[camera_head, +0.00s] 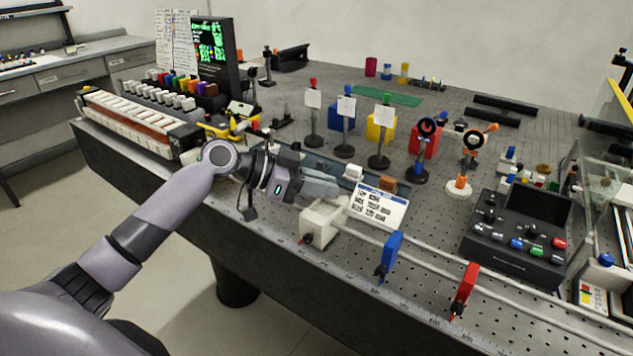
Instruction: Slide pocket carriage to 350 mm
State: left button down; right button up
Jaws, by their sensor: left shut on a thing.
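The pocket carriage (318,223), a pale block with a small dark knob low on its front, sits on the long pale rail (445,268) along the bench's front edge. My left gripper (338,188) reaches in from the left, just above the carriage, and is shut on its upper part. The fingers hide the exact grip point. My right gripper is out of view.
A blue flag-like stop (389,254) and a red one (464,290) stand by the rail, right of the carriage. Behind are several post-mounted optics (379,145) and coloured blocks. A black control box (517,235) stands at right.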

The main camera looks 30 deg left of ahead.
pick_arm(q)
jog(key=shift+s+d+f, duration=0.1)
jog(key=shift+d, duration=0.7)
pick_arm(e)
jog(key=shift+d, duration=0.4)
pick_arm(q)
jog(key=c, duration=1.1)
grip_release()
jog(key=shift+a, duration=0.15)
jog(key=shift+s+a, duration=0.2)
jog(key=shift+a, duration=0.05)
jog(key=b+v, duration=0.1)
jog(key=v, duration=0.5)
jog(key=shift+r+b, duration=0.3)
jog(key=shift+r, duration=0.05)
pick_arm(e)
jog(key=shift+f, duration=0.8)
